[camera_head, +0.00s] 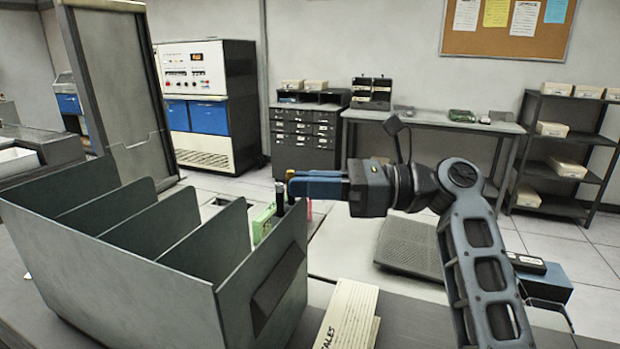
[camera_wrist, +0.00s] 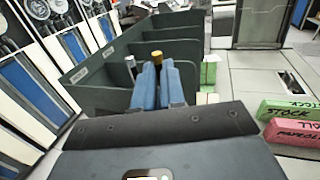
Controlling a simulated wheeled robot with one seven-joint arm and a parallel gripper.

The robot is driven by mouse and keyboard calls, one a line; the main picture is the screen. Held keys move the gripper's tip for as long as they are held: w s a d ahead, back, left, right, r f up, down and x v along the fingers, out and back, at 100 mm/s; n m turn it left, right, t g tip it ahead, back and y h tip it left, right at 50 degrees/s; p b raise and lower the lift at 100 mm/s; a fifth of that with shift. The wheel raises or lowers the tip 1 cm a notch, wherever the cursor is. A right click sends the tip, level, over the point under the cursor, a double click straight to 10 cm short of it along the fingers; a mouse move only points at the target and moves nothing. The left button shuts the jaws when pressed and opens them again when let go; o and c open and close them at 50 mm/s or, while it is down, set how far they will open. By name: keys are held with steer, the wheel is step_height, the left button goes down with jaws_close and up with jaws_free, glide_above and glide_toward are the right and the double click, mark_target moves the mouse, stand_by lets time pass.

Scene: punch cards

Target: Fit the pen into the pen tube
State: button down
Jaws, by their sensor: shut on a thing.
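My gripper (camera_head: 292,187) is shut with its blue fingers on an upright, gold-topped pen (camera_head: 290,173). The pen's gold end sticks up above the fingers, and it also shows in the wrist view (camera_wrist: 157,55). The fingers hide most of its middle. A slim dark upright cylinder (camera_head: 280,197), which looks like the pen tube, stands just left of the fingertips. In the wrist view a grey-topped upright piece (camera_wrist: 130,66) shows left of the fingers, apart from the pen. I cannot tell whether the tube's mouth is open.
A grey divided card bin (camera_head: 130,270) stands close by on the left, its walls near the fingers. A green block (camera_head: 262,224) lies behind its right end. Cream cards (camera_head: 348,315) lie in front. Pink (camera_wrist: 293,132) and green (camera_wrist: 290,109) blocks lie right in the wrist view.

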stand_by(0.3)
steer(key=c, duration=1.1)
jaws_free()
steer(key=shift+c, duration=0.2)
steer(key=d+b, duration=0.1)
steer(key=d, duration=0.6)
steer(key=shift+s+d+b, duration=0.15)
steer(key=shift+d+b, duration=0.2)
steer(key=shift+d, duration=0.05)
steer(key=shift+f, duration=0.1)
